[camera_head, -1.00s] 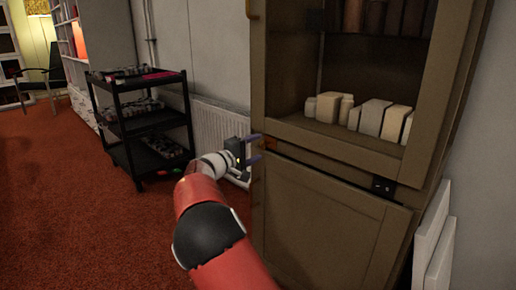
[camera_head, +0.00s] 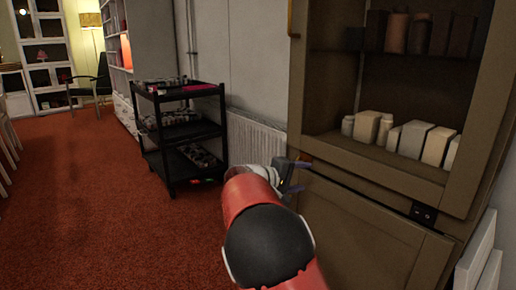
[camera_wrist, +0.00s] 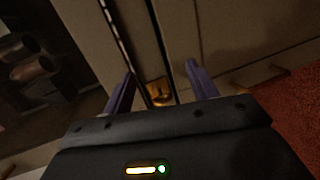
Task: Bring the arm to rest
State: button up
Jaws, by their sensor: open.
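My red and white arm reaches forward in the head view. My gripper (camera_head: 303,178) is at the left front edge of a brown wooden cabinet (camera_head: 360,225), near the level where its lower door begins. In the wrist view, my gripper (camera_wrist: 160,82) shows two purple fingers spread apart with nothing held between them. A small brass fitting (camera_wrist: 157,93) on the cabinet shows between the fingers. I cannot tell whether the fingers touch the cabinet. The lower door looks shut.
Pale boxes and jars (camera_head: 415,139) stand on the cabinet's open shelf. A black tiered cart (camera_head: 180,135) stands left of my arm, by a white radiator (camera_head: 255,140). White panels (camera_head: 478,262) lean at the right. Red carpet (camera_head: 110,220) is clear at the left.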

jog(key=s+d+r+m+g+y+p, duration=0.1)
jog(key=s+d+m+g+y, duration=0.2)
jog(key=s, duration=0.5)
jog(key=s+d+y+p, duration=0.1)
jog(key=s+d+y, duration=0.2)
jog(key=s+d, duration=0.35)
jog(key=s+a+m+y+p, duration=0.1)
jog(key=s+a+y, duration=0.2)
jog(key=s, duration=1)
jog(key=s+a+m+t+y+p, duration=0.1)
jog(key=s+a+y, duration=0.3)
jog(key=s, duration=0.9)
jog(key=shift+a+f+m+p, duration=0.15)
jog(key=shift+a+m+p, duration=0.15)
jog(key=shift+a+p, duration=0.45)
jog(key=shift+a, duration=0.1)
